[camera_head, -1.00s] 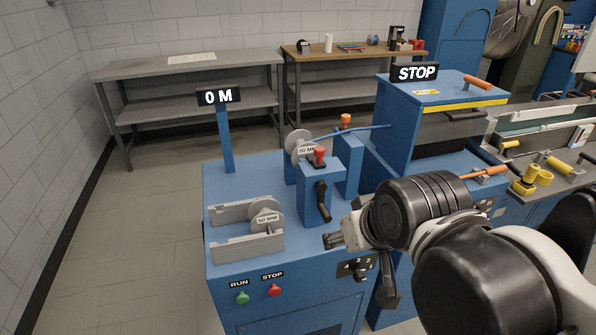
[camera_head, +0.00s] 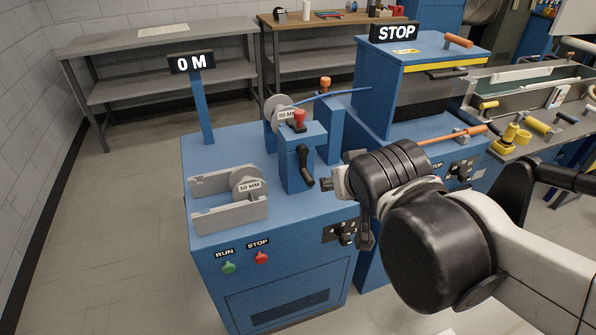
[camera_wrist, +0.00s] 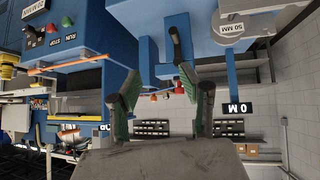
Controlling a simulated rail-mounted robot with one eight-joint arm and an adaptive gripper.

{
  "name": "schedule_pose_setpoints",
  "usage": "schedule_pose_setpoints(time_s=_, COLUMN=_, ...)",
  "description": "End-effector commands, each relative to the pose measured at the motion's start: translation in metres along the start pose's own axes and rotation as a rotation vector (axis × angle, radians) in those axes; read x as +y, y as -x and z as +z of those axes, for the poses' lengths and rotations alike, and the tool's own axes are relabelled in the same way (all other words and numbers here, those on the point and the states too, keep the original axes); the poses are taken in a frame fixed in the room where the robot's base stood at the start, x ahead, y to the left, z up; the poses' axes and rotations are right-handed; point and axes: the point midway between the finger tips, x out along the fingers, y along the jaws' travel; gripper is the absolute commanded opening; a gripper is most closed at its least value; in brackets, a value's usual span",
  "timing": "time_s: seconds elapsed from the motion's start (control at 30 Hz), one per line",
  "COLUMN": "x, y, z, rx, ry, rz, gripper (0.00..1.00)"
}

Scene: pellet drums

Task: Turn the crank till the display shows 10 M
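The display (camera_head: 192,64) on a blue post reads 0 M. The crank (camera_head: 306,168) is a black handle on the front of a blue block with a red knob on top. Its black handle also shows in the wrist view (camera_wrist: 175,45), hanging near the tip of the right finger. My gripper (camera_head: 335,184) is just to the right of the crank in the head view. In the wrist view my gripper (camera_wrist: 160,72) is open, its green-padded fingers spread with nothing between them. I cannot tell whether the right finger touches the crank.
Green RUN (camera_head: 228,268) and red STOP (camera_head: 261,258) buttons are on the machine's front. A grey holder (camera_head: 228,217) with a 50 MM wheel stands left of the crank. A black selector (camera_head: 343,232) sits below my gripper. A blue cabinet (camera_head: 385,80) bears a STOP sign.

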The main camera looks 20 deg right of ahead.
Motion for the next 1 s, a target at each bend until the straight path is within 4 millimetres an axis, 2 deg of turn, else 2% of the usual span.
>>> schedule_pose_setpoints(time_s=0.03, x=0.011, y=-0.025, z=0.003, rx=0.061, ry=-0.017, rz=0.044, gripper=0.39)
schedule_pose_setpoints(time_s=0.1, x=0.026, y=-0.046, z=-0.004, rx=0.159, ry=-0.039, rz=0.099, gripper=0.39)
schedule_pose_setpoints(time_s=0.23, x=0.044, y=-0.075, z=-0.014, rx=0.337, ry=-0.055, rz=0.162, gripper=0.39)
schedule_pose_setpoints(time_s=0.4, x=0.051, y=-0.104, z=-0.015, rx=0.547, ry=-0.037, rz=0.172, gripper=0.39)
schedule_pose_setpoints(time_s=0.57, x=0.041, y=-0.127, z=-0.002, rx=0.698, ry=0.014, rz=0.115, gripper=0.39)
schedule_pose_setpoints(time_s=0.7, x=0.021, y=-0.148, z=0.023, rx=0.773, ry=0.079, rz=0.029, gripper=0.39)
schedule_pose_setpoints(time_s=0.9, x=-0.006, y=-0.170, z=0.060, rx=0.788, ry=0.153, rz=-0.088, gripper=0.39)
schedule_pose_setpoints(time_s=1.0, x=-0.012, y=-0.175, z=0.071, rx=0.781, ry=0.172, rz=-0.119, gripper=0.39)
